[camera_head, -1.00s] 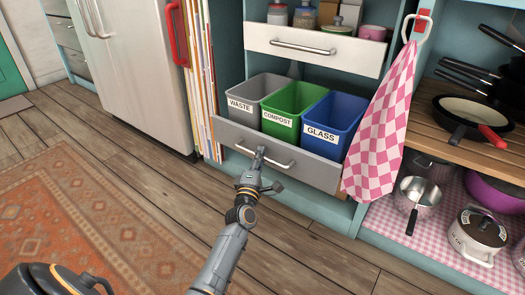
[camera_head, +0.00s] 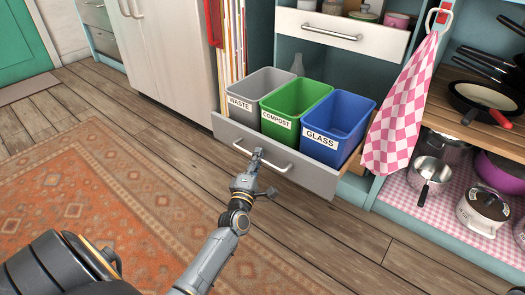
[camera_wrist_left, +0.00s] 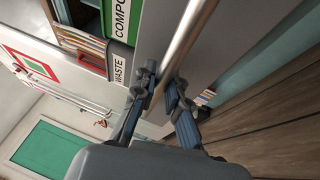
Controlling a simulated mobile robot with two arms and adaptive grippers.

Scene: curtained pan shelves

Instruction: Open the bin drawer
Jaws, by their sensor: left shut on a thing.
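The bin drawer (camera_head: 312,176) has a grey front with a silver bar handle (camera_head: 276,166). It stands pulled out from the cabinet. Inside it are a grey WASTE bin (camera_head: 240,104), a green COMPOST bin (camera_head: 276,122) and a blue GLASS bin (camera_head: 321,142). My left gripper (camera_head: 257,156) is shut on the handle near its middle. In the left wrist view the two fingers (camera_wrist_left: 160,92) sit either side of the handle bar (camera_wrist_left: 184,45). My right gripper is not in view.
An upper drawer (camera_head: 340,32) with jars is also out above the bins. A pink checked towel (camera_head: 400,105) hangs at the right, beside shelves with pans (camera_head: 484,103). The wooden floor and a patterned rug (camera_head: 100,200) lie clear in front.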

